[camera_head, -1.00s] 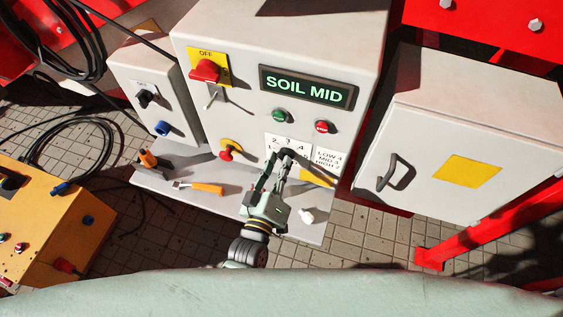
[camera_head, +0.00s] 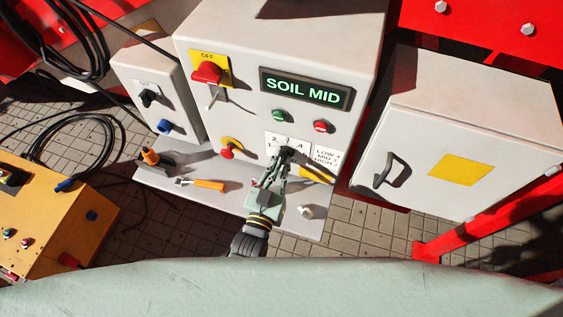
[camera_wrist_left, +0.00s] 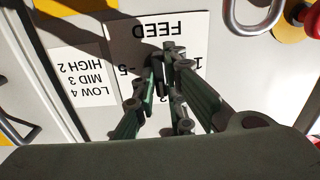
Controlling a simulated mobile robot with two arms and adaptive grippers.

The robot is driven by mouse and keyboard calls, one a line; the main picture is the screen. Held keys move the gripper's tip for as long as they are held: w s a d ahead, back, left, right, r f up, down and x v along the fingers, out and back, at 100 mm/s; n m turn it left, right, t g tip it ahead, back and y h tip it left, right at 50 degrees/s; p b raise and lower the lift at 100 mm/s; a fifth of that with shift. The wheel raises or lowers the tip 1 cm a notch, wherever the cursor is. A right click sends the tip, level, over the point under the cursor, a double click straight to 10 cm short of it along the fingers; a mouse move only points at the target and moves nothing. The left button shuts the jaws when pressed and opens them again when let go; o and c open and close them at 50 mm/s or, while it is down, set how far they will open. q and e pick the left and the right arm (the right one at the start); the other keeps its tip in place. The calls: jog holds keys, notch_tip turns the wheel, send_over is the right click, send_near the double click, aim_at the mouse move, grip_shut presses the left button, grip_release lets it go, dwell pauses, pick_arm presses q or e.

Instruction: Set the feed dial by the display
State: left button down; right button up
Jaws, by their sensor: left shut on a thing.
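The display (camera_head: 305,88) on the grey cabinet reads SOIL MID in green letters. Below it is the white feed dial plate (camera_head: 272,138), with numbers around the dial. The word FEED on the plate (camera_wrist_left: 157,30) shows upside down in the left wrist view. My left gripper (camera_head: 284,157) is shut on the dial's dark knob, which its fingers mostly hide. Its fingertips (camera_wrist_left: 168,58) meet over the plate in the left wrist view. The knob's pointer direction cannot be made out. A card (camera_wrist_left: 85,76) beside the plate reads LOW 4, MID 3, HIGH 2. My right gripper is out of view.
A green button (camera_head: 279,116) and a red button (camera_head: 323,127) sit just above the dial. A red rotary switch (camera_head: 207,73) is at upper left. A shelf (camera_head: 240,205) below holds an orange-handled tool (camera_head: 209,185). A cabinet (camera_head: 470,125) stands to the right.

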pick_arm(q)
jog(key=shift+f, duration=0.15)
dwell(0.3)
jog(key=c, duration=1.8)
grip_release()
jog(key=v, duration=1.2)
